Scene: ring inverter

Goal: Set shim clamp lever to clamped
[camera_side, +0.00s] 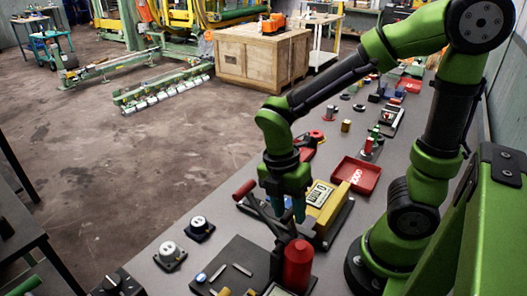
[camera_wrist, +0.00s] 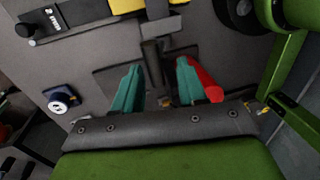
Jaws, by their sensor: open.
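A lever with a red grip (camera_side: 244,189) and dark arms slants up to the left from a dark base (camera_side: 240,262) in the side view. It looks like the shim clamp lever; no label shows. My gripper (camera_side: 285,208) points down with teal fingers just right of the red grip, above the lever's lower arms. In the wrist view my gripper (camera_wrist: 159,68) is open, with nothing clearly held between the fingers. A red part (camera_wrist: 207,85) lies right beside the outer side of the right finger, partly hidden by it; I cannot tell whether they touch.
A yellow device with a display (camera_side: 325,197) stands just right of my gripper. A red cylinder (camera_side: 298,264) stands in front. Two round-dial units (camera_side: 170,255) (camera_side: 199,228) sit to the left. A red tray (camera_side: 356,175) and several small parts lie behind along the bench.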

